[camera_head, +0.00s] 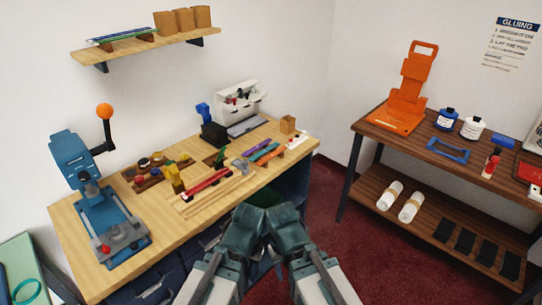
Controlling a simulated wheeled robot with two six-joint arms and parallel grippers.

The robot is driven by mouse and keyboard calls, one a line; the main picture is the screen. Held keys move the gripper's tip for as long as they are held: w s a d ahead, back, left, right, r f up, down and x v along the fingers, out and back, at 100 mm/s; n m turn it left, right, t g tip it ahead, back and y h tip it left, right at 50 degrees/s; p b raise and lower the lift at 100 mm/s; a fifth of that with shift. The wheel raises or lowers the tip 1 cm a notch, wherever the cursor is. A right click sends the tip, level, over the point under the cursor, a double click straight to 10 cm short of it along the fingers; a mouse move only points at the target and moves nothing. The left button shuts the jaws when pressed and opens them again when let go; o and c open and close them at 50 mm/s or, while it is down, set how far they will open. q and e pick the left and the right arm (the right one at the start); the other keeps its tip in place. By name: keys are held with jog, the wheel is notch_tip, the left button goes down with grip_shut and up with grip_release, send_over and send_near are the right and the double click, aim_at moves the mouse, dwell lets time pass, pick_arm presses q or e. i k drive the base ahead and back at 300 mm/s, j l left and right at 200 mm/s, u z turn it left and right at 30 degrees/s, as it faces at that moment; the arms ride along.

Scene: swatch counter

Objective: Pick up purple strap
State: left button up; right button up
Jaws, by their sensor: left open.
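A small row of coloured straps lies on the wooden counter (85,248), right of its middle. A narrow strap that looks purple (269,158) lies there beside the blue and orange ones; its exact outline is too small to tell. My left gripper (250,214) is at the lower middle, in front of the counter's front edge, apart from the straps. It is open with nothing seen in it. My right gripper (285,214) is close beside it, and its jaws cannot be made out.
A red strip (208,183) lies left of the straps, near a grey tool (241,165). A blue press (112,225) with an orange-knobbed lever stands at the counter's left. A dark wooden rack (374,122) with an orange stand (412,90) is at right. Red floor lies between.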

aim_at(252, 150)
jog(key=i+l+u, duration=0.1)
jog(key=i+l, duration=0.2)
jog(key=i+l+u, duration=0.1)
jog(key=i+l, duration=0.2)
jog(key=l, duration=0.25)
jog(key=i+l, duration=0.3)
jog(key=l, duration=0.15)
jog(key=i+l+u, duration=0.15)
jog(key=i+l, duration=0.15)
jog(key=l, duration=0.15)
